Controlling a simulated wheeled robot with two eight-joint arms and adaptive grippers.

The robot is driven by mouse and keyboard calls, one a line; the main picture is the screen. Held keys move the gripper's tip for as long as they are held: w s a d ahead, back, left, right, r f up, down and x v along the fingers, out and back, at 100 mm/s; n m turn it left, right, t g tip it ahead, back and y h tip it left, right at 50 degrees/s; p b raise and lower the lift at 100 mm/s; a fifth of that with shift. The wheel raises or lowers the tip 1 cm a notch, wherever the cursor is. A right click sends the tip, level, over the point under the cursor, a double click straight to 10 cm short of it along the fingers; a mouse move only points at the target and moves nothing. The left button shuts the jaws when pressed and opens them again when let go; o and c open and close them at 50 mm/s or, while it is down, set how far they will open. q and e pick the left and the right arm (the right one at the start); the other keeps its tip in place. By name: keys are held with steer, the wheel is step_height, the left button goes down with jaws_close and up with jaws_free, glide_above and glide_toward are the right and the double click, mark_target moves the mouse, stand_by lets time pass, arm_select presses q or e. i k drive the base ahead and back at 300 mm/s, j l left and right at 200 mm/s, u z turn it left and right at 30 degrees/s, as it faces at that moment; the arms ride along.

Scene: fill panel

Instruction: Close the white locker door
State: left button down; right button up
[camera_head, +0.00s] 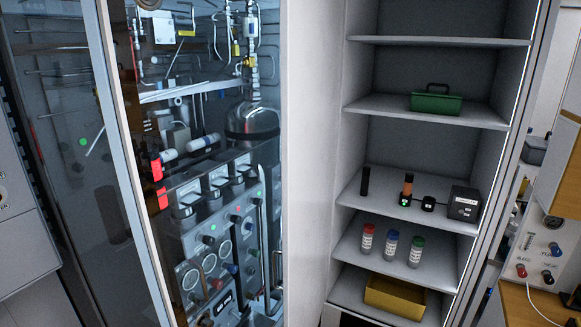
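The white locker (430,104) stands open at the right of the head view, with its shelves in plain sight. A tall plain white panel (312,160) stands along the left side of the locker opening. I cannot tell whether this panel is the swung-open door or a side wall. No handle shows on it. Neither of my grippers is in view.
Left is a glass-fronted cabinet (125,150) with pipes and gauges. The locker shelves hold a green toolbox (436,99), three capped bottles (391,245), small black devices (464,204) and a yellow bin (394,296). A wooden bench (540,305) stands at far right.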

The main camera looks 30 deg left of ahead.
mark_target(311, 31)
steer(key=k+j, duration=0.1)
steer(key=j, duration=0.9)
steer(key=k+j, duration=0.15)
steer(key=j, duration=0.3)
steer(key=k+j, duration=0.1)
steer(key=j, duration=0.4)
